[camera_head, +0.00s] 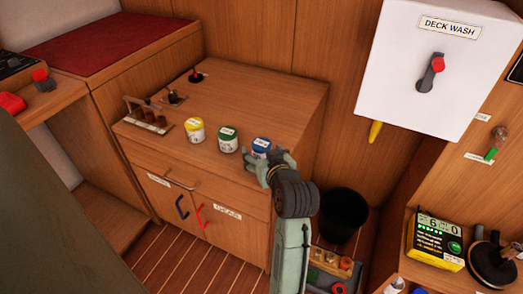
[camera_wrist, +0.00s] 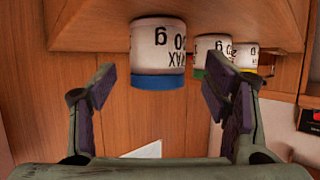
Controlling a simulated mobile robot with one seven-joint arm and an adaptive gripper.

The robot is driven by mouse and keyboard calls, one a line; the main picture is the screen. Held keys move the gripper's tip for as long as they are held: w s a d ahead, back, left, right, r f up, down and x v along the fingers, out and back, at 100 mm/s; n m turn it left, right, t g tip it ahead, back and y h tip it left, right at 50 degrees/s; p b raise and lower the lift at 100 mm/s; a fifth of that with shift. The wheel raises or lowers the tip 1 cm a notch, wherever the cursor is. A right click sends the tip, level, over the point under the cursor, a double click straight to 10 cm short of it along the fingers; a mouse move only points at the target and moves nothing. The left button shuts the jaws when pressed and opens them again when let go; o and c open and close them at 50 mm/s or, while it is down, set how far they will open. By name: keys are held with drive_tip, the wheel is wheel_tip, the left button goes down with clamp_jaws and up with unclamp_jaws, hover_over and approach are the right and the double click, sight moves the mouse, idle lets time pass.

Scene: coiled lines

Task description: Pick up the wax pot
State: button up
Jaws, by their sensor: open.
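The wax pot is a small white jar with a blue lid (camera_head: 261,146), upright near the front right of the wooden cabinet top. In the wrist view, which is upside down, the wax pot (camera_wrist: 158,48) shows the word WAX and a weight in g. My gripper (camera_head: 268,163) is at the cabinet's front edge, close in front of the pot and partly hiding it. In the wrist view my open gripper (camera_wrist: 158,88) has one finger on each side of the pot's line, with nothing held. Whether the fingertips reach beside the pot cannot be told.
A green-lidded pot (camera_head: 228,139) and a yellow-lidded pot (camera_head: 195,130) stand left of the wax pot. A wooden rack (camera_head: 150,118) is farther left. A black bin (camera_head: 343,214) stands right of the cabinet, and a white DECK WASH box (camera_head: 425,75) hangs on the wall.

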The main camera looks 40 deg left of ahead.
sight(264, 153)
drive_tip(key=shift+x, duration=1.85)
drive_tip(key=shift+d, duration=0.1)
drive_tip(key=shift+c, duration=0.6)
drive_tip(key=c, duration=1.2)
